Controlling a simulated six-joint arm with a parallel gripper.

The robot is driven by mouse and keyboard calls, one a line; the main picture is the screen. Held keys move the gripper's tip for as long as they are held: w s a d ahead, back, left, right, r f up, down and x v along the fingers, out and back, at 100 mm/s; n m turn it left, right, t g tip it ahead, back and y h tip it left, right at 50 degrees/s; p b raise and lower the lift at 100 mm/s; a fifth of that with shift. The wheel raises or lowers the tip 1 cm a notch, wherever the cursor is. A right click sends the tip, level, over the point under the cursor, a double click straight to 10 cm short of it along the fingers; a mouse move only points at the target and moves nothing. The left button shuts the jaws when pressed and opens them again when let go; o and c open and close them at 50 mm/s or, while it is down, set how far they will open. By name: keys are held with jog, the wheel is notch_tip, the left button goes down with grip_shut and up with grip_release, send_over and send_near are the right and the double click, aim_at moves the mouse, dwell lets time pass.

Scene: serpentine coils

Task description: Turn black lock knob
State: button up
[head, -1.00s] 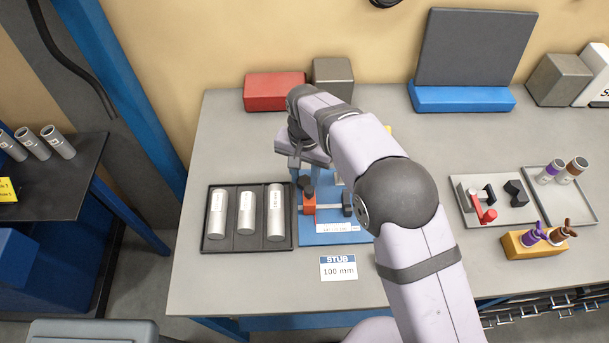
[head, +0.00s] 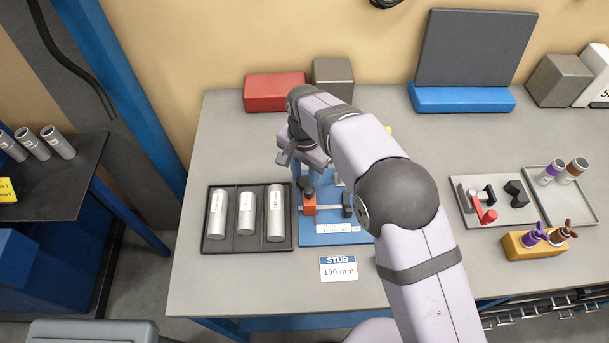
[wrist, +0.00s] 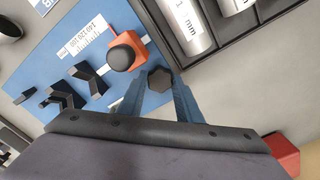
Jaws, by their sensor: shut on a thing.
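A blue fixture plate (head: 330,239) lies on the bench with an orange block (head: 309,208) topped by a round black knob (head: 307,191). In the wrist view the orange block (wrist: 132,42) and round knob (wrist: 122,56) sit beside my gripper (wrist: 158,88). A black faceted lock knob (wrist: 160,77) is between my blue fingertips, which are shut on it. In the head view my gripper (head: 297,166) is over the plate's back-left part, and the faceted knob is hidden there. Black V-shaped supports (wrist: 68,96) and a number scale (wrist: 78,36) are on the plate.
A dark tray (head: 206,243) with three silver cylinders stands just left of the plate. A card reading STUB 100 mm (head: 338,268) lies in front. A red block (head: 275,91) and a grey block (head: 333,78) stand behind. My forearm covers the plate's right side.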

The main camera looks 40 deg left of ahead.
aim_at(305, 180)
jog(key=o, duration=0.9)
jog(key=shift+w+a+r, duration=0.15)
jog(key=shift+a+r, duration=0.05)
jog(key=shift+r, duration=0.15)
jog(key=shift+o, duration=0.7)
jog(key=shift+d+f, duration=0.1)
jog(key=shift+d, duration=0.05)
jog(key=shift+r+b, duration=1.2)
jog(key=shift+r, duration=2.5)
